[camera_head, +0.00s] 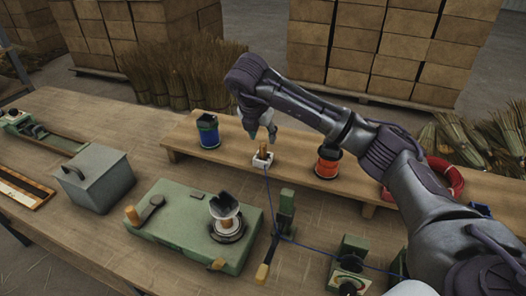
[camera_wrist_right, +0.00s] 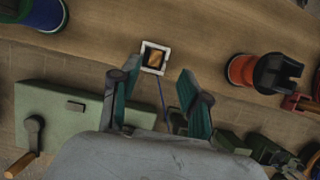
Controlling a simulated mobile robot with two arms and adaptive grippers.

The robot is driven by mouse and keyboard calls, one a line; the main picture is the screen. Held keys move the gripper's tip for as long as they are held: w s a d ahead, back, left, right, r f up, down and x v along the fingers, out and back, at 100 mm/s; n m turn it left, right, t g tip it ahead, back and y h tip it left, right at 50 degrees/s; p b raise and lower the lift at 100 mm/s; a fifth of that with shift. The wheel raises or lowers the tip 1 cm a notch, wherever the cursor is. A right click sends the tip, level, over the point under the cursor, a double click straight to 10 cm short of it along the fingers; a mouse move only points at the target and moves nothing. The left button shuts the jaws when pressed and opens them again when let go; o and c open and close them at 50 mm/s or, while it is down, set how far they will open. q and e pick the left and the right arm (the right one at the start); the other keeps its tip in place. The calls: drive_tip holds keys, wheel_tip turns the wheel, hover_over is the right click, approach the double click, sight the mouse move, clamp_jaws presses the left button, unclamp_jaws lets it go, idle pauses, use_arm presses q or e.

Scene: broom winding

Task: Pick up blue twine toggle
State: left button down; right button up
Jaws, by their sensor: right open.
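The blue twine toggle (camera_head: 263,151) is a small wooden piece standing in a white square holder (camera_head: 255,161) on the raised shelf. A thin blue twine (camera_head: 269,195) runs down from it to the green machinery. In the right wrist view the toggle (camera_wrist_right: 154,57) shows as a tan block inside the white frame, just beyond my fingertips. My right gripper (camera_head: 262,133) is open and empty above the toggle, pointing down. Its two fingers (camera_wrist_right: 158,88) are spread on either side below the holder in the wrist view. My left gripper is not in view.
A blue spool (camera_head: 208,134) stands left of the holder and an orange-red spool (camera_head: 327,163) right of it. A green winding machine (camera_head: 180,225), a green clamp post (camera_head: 285,213) and a grey box (camera_head: 97,180) stand on the lower table. A red ring (camera_head: 445,180) lies at right.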

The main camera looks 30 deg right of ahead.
sight(263, 145)
drive_tip(key=shift+w+d+f, duration=0.2)
drive_tip(key=shift+f, duration=0.45)
drive_tip(key=p+x, duration=0.1)
drive_tip(key=x, duration=0.1)
drive_tip(key=p+x, duration=0.1)
drive_tip(key=x, duration=0.1)
drive_tip(key=shift+w+a+f, duration=0.15)
drive_tip(key=shift+w+a, duration=0.05)
drive_tip(key=shift+w+d+f, duration=0.15)
drive_tip(key=shift+f, duration=0.3)
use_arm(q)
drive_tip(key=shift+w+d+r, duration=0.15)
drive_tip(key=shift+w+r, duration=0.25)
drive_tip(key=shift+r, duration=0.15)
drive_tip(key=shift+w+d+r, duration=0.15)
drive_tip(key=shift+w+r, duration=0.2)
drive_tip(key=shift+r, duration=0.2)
use_arm(e)
clamp_jaws()
